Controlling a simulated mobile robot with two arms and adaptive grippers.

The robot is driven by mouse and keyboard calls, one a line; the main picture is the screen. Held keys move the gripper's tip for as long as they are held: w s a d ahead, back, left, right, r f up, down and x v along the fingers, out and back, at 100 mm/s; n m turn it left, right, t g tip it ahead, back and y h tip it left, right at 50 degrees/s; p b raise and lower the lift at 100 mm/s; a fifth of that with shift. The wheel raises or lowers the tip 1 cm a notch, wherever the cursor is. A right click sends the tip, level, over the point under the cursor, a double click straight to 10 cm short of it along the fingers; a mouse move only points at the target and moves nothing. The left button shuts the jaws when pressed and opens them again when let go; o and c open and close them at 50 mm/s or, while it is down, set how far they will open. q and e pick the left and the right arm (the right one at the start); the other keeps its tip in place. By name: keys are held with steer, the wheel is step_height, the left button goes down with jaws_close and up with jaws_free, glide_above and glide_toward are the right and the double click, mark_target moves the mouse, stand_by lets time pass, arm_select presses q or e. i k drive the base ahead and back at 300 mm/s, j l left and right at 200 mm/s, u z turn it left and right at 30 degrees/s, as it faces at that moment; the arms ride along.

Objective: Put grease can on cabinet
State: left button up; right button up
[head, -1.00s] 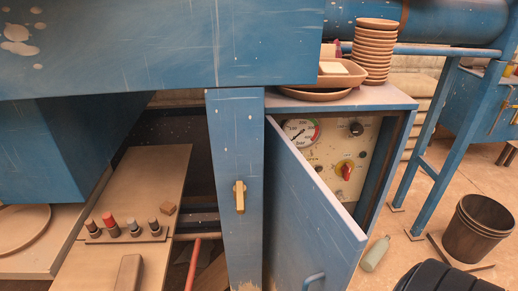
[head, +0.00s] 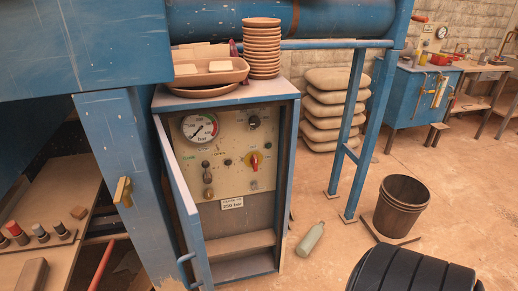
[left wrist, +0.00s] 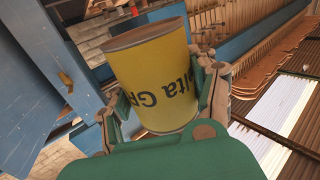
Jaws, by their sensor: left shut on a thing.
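The grease can (left wrist: 156,75) is yellow with dark lettering and a brown-grey rim. In the left wrist view my left gripper (left wrist: 168,98) is shut on it, with a finger on each side. Neither the can nor my left gripper shows in the head view. The blue cabinet (head: 285,88) stands at the centre of the head view with its door (head: 180,205) open to the left. Its top carries a stack of round clay dishes (head: 262,48) and a shallow tray (head: 212,76) with pale blocks. My right gripper is not in view.
A green bottle (head: 311,239) lies on the floor right of the cabinet. A dark bucket (head: 401,206) stands farther right. Stacked sacks (head: 332,105) are behind the blue frame (head: 362,130). The cabinet top has a narrow bare strip along its front edge.

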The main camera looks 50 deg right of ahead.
mark_target(237, 244)
steer(key=k+l, duration=0.1)
steer(key=l, duration=0.35)
steer(key=k+l, duration=0.1)
steer(key=l, duration=0.35)
steer(key=k+l, duration=0.1)
steer(key=l, duration=0.4)
steer(key=k+l, duration=0.1)
steer(key=l, duration=0.35)
steer(key=u, duration=0.05)
